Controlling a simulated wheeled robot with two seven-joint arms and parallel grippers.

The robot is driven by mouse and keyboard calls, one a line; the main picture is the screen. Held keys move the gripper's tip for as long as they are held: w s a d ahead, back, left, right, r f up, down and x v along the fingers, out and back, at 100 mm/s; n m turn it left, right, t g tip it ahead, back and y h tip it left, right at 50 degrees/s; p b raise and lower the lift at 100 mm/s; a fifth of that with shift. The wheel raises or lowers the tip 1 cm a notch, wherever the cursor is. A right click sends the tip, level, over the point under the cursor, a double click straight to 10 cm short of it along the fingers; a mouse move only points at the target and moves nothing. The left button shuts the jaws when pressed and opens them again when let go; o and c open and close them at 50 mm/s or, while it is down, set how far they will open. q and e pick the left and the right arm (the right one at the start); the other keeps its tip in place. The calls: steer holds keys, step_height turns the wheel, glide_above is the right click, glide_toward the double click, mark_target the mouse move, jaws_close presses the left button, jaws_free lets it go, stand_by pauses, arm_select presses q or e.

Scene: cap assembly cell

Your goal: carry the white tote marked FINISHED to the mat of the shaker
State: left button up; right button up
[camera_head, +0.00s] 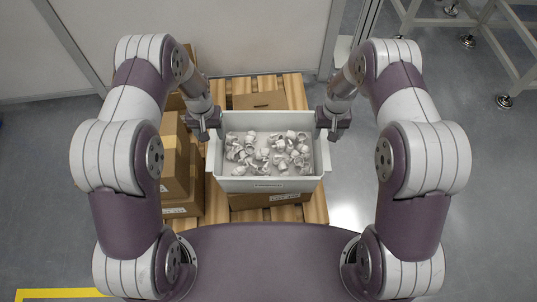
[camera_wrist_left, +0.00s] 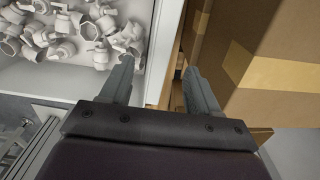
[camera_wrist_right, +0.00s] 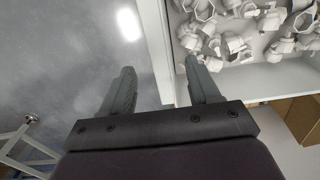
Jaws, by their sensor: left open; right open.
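The white tote (camera_head: 268,185) stands in the middle of the head view, on a cardboard box on a pallet. It holds several white fittings (camera_head: 268,150). Its front label is too small to read. My left gripper (camera_head: 207,134) is open at the tote's left side; in the left wrist view its fingers (camera_wrist_left: 158,82) stand either side of the tote's wall (camera_wrist_left: 165,45). My right gripper (camera_head: 332,134) is open at the right side; in the right wrist view its fingers (camera_wrist_right: 160,80) also straddle the wall (camera_wrist_right: 160,40). Contact cannot be told. No shaker or mat shows.
Cardboard boxes (camera_head: 176,165) are stacked close to the tote's left; they show beside my left gripper in the left wrist view (camera_wrist_left: 270,55). The wooden pallet (camera_head: 293,90) lies below. A metal frame (camera_head: 480,22) stands at the upper right. The floor on the right is clear.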

mark_target(213, 142)
arm_select(q)
step_height(213, 142, down, 7)
steer(key=shift+r, duration=0.1)
arm_select(e)
step_height(213, 142, down, 7)
steer(key=shift+r, duration=0.1)
arm_select(q)
jaws_close()
arm_select(e)
jaws_close()
arm_select(q)
steer(key=shift+w+d, duration=0.1)
arm_select(e)
steer(key=shift+a, duration=0.15)
stand_by(0.7)
